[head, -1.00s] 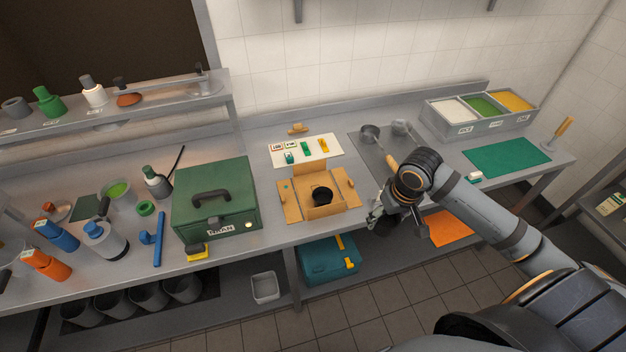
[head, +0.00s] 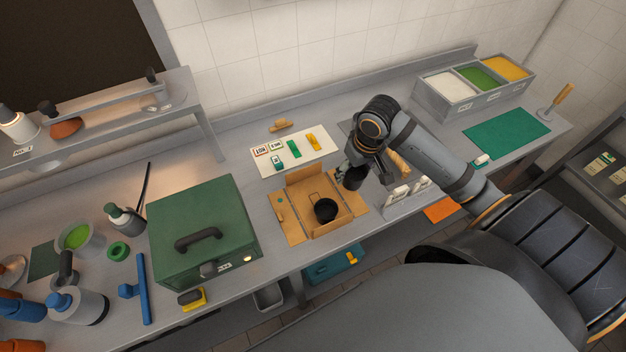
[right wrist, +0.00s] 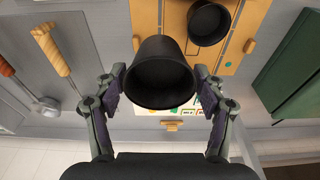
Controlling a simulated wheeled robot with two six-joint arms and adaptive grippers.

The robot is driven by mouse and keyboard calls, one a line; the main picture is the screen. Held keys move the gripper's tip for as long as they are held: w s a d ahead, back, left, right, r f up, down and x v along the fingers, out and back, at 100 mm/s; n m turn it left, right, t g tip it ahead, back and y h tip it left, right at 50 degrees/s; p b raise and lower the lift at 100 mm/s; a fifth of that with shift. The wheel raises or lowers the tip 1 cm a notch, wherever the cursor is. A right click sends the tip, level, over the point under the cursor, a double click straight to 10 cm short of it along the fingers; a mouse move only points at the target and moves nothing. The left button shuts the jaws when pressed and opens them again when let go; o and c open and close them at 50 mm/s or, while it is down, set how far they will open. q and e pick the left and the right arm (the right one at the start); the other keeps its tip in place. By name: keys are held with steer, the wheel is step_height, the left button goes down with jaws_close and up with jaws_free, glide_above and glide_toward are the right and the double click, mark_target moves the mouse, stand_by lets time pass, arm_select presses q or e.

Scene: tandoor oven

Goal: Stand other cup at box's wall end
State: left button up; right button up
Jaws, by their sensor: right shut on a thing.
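A black cup (head: 325,211) stands inside the open cardboard box (head: 304,183) on the counter. My right gripper (head: 352,172) is at the box's right side and is shut on another dark cup (right wrist: 160,75), whose open mouth faces the wrist camera. In the right wrist view the held cup sits between both fingers (right wrist: 160,88), with the box (right wrist: 243,40) and the cup inside it (right wrist: 208,22) beyond. The held cup is mostly hidden by the gripper in the head view. My left gripper is not in view.
A green case (head: 205,225) stands left of the box. A white board (head: 318,143) with small coloured pieces lies behind it. A white rack (head: 408,196) stands right of it. A trough of white, green and yellow contents (head: 437,103) is at the back right.

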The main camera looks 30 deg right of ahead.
steer(key=w+a, duration=0.1)
steer(key=w+f, duration=0.1)
steer(key=w, duration=0.1)
steer(key=shift+a+f, duration=0.2)
steer(key=shift+a, duration=0.2)
steer(key=w+a+f+p, duration=0.1)
steer(key=w+f, duration=0.1)
steer(key=w+a+f, duration=0.2)
steer(key=w+f, duration=0.1)
steer(key=w+a+f+p, duration=0.1)
steer(key=w+a+f, duration=0.1)
steer(key=w, duration=0.1)
steer(key=shift+a+f+p, duration=0.1)
steer(key=shift+f+p, duration=0.15)
steer(key=shift+p, duration=0.1)
steer(key=shift+w+f, duration=0.1)
step_height(320, 180, down, 3)
steer(key=shift+w+a+f+p, duration=0.1)
steer(key=shift+a+f+p, duration=0.1)
steer(key=shift+p, duration=0.75)
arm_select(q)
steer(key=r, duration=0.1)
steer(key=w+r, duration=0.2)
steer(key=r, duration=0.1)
arm_select(e)
steer(key=shift+f, duration=0.2)
steer(key=o, duration=0.9)
